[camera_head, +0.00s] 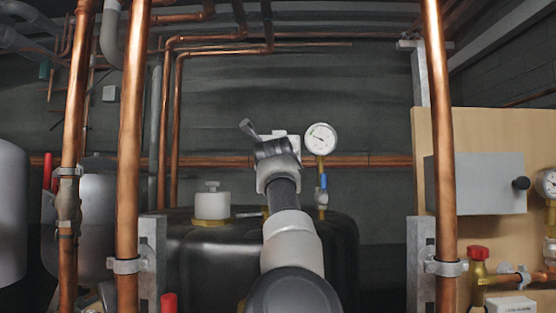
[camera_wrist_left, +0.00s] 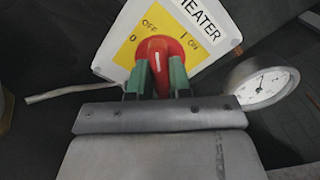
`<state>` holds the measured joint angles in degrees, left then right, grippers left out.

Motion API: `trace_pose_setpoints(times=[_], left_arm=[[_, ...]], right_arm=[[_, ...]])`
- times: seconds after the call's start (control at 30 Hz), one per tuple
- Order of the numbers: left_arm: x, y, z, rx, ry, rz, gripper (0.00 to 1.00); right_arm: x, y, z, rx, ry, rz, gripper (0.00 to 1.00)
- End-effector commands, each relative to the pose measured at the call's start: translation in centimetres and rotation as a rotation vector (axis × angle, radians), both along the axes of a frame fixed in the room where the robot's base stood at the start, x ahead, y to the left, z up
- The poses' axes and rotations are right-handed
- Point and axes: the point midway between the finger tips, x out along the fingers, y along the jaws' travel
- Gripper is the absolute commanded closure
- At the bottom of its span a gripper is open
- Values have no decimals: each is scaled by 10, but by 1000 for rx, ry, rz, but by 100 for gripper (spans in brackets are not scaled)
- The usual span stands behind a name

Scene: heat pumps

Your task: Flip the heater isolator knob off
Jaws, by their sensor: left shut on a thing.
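The heater isolator is a white and yellow plate (camera_wrist_left: 125,50) marked HEATER, with 0 OFF on the left and I ON on the right in the left wrist view. Its red knob (camera_wrist_left: 160,50) sits at the centre, and its white mark points up between the two labels. My left gripper (camera_wrist_left: 160,78) has its green fingertips on both sides of the knob and is shut on it. In the head view my left gripper (camera_head: 276,146) reaches up in the middle and hides the knob. My right gripper is in neither view.
A round pressure gauge (camera_head: 320,138) stands close right of the isolator, also in the wrist view (camera_wrist_left: 264,82). A blue-handled valve (camera_head: 321,190) is below it. Vertical copper pipes (camera_head: 130,140) rise at left and right (camera_head: 438,140). A dark tank (camera_head: 340,240) is behind my arm.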

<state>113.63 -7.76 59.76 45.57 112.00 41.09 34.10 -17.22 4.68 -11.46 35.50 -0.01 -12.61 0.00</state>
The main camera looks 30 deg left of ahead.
Motion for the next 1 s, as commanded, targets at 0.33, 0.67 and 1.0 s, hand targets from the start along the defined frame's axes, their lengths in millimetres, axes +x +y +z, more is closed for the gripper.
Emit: trace_pose_setpoints(times=[0.33,0.67,1.0], left_arm=[[0,0,1,-280,-172,1,100],[-1,1,0,-506,-310,2,100],[0,1,-2,-631,-386,2,100]], right_arm=[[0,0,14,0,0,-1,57],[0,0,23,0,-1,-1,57],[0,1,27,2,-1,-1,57]])
